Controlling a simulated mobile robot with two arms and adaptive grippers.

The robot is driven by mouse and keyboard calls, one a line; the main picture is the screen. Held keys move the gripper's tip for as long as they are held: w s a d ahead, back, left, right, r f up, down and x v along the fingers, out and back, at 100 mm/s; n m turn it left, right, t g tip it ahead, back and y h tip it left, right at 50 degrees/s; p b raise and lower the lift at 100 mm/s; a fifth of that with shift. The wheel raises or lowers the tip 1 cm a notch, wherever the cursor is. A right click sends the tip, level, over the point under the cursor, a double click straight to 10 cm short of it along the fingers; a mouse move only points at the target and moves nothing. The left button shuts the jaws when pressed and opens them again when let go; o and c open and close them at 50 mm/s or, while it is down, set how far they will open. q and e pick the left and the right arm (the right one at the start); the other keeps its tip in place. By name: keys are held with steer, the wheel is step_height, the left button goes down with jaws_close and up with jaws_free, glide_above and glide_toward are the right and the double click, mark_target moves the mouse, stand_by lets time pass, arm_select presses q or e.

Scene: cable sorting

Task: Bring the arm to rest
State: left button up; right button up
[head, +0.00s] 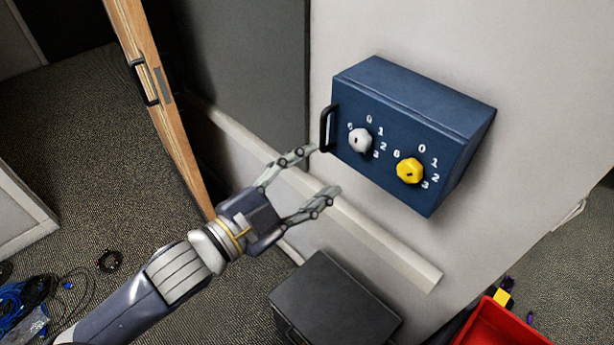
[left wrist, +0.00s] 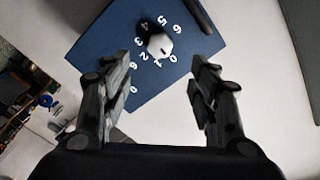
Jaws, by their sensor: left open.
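My left gripper (head: 322,170) is open and empty, raised in front of the wall just left of and below a blue box. In the left wrist view its two fingers (left wrist: 162,88) stand wide apart with nothing between them. The blue box (head: 385,100) is mounted on the wall and has a black handle (head: 326,128), a white knob (head: 360,140) and a yellow knob (head: 410,171) with white numbers around them. In the left wrist view the white knob (left wrist: 159,46) shows beyond the fingertips. My right gripper is not in view.
A dark grey box (head: 335,300) is below my left gripper. A wooden door edge (head: 160,100) stands behind the arm at left. Blue cables (head: 38,295) lie on the carpet at lower left. A red bin (head: 500,325) is at lower right.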

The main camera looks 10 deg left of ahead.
arm_select(q)
steer(key=shift+s+a, duration=0.15)
steer(key=shift+s, duration=0.15)
steer(key=shift+f, duration=0.1)
